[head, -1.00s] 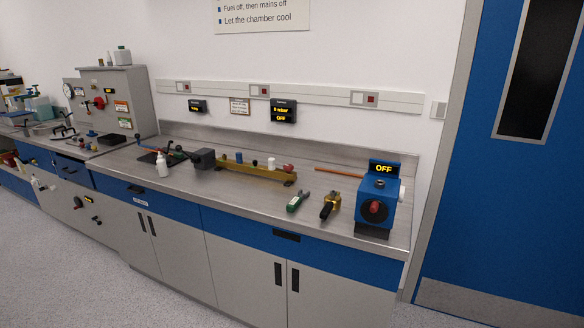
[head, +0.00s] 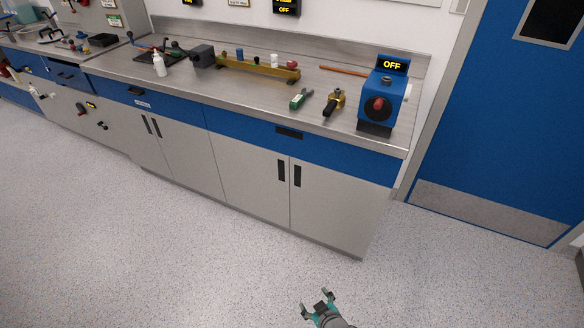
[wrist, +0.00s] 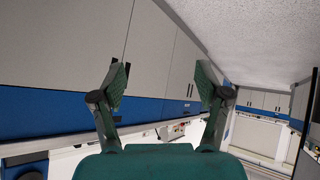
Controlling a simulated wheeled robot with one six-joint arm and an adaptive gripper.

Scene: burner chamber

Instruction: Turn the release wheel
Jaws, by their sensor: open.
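I cannot tell for sure which thing is the release wheel. A blue box (head: 382,92) with a lit "OFF" display stands at the right end of the bench, with a red knob (head: 378,104) on a dark round plate on its front. My gripper (head: 317,296) is low over the floor in front of the cabinets, away from both. In the wrist view my gripper (wrist: 162,76) is open, its two fingers apart with nothing between them.
The bench (head: 235,88) holds a white bottle (head: 159,65), a yellow rail (head: 258,69), a green-handled tool (head: 301,98) and a brass fitting with a black handle (head: 334,102). A blue door (head: 500,120) is at the right. The speckled floor (head: 180,250) is clear.

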